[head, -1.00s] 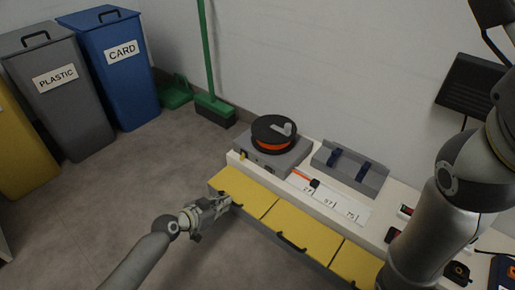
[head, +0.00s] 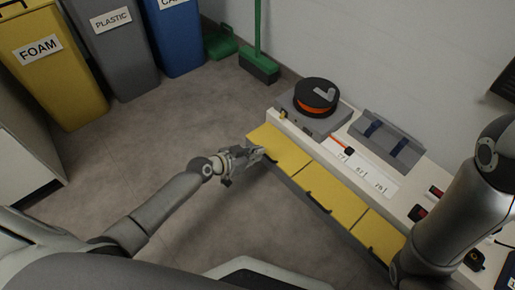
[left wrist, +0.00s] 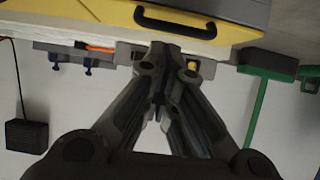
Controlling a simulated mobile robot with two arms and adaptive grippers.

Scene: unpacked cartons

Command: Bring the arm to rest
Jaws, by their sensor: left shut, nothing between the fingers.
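My left gripper (head: 256,155) is shut and empty. In the head view it shows beside the near-left end of the bench, close to the first yellow drawer front (head: 279,146); whether it touches cannot be told. In the left wrist view the fingers of the gripper (left wrist: 162,70) come together at their tips, just below a yellow front with a black handle (left wrist: 175,22). My left arm reaches in from the lower left. My right arm shows at the right edge of the head view, its gripper out of sight.
The white bench (head: 411,200) carries a black and orange spool (head: 316,96) and a grey holder (head: 386,138). Foam (head: 52,62), plastic (head: 115,48) and card (head: 176,38) bins stand at the back left. A green broom (head: 258,65) leans on the wall. The floor between is clear.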

